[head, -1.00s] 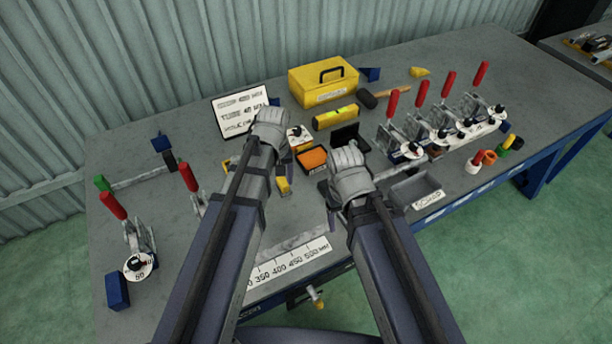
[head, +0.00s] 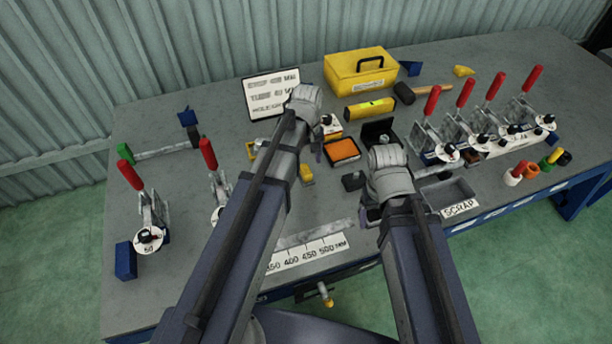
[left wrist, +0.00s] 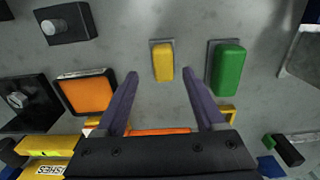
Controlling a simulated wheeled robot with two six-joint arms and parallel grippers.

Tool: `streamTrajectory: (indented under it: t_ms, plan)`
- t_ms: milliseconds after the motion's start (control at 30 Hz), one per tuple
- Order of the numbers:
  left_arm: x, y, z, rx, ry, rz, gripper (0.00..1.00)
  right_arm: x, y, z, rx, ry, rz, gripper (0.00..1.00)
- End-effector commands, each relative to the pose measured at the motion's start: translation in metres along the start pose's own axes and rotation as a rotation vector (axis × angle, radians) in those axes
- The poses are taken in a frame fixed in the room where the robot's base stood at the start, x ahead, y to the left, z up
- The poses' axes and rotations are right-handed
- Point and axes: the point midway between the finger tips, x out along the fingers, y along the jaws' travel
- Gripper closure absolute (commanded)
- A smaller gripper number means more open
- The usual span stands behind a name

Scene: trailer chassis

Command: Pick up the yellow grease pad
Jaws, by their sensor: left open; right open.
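The yellow grease pad (head: 307,174) lies on the bench on a small grey plate, just right of my left forearm in the head view. In the left wrist view the yellow pad (left wrist: 163,62) shows between and slightly beyond the fingertips. My left gripper (left wrist: 160,76) is open and empty, with its fingers spread on either side of the pad's line; it appears above the bench, not touching the pad. A green pad (left wrist: 228,69) lies right beside it in that view. My right gripper (head: 374,208) is open near the scrap tray; its fingers are mostly hidden by the hand.
An orange pad in a black frame (head: 343,150) lies right of the yellow pad. A scrap tray (head: 458,208) and red-handled clamps (head: 440,140) stand to the right. A yellow toolbox (head: 347,82) and sign (head: 262,98) are behind. A ruler (head: 310,252) lies at the front.

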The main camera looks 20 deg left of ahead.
Motion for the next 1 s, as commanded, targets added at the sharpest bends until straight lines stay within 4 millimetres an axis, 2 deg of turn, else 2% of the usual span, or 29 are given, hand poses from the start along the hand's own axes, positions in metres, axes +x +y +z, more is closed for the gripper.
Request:
streamTrajectory:
  t_ms: [400,733,767,1000]
  plan:
    - [0.048,-0.004,0.002,0.000,0.000,0.000,0.29,0.047,-0.004,-0.003,0.000,0.000,0.000,0.25]
    - [0.050,-0.004,0.002,0.000,0.000,0.000,0.29,0.050,-0.005,-0.003,0.000,0.000,0.000,0.25]
    - [0.050,-0.004,0.002,0.000,0.000,0.000,0.30,0.050,-0.005,-0.003,0.000,0.000,0.000,0.25]
    - [0.050,-0.004,0.002,0.000,0.000,0.000,0.57,0.050,-0.005,-0.003,0.000,0.000,0.000,0.25]
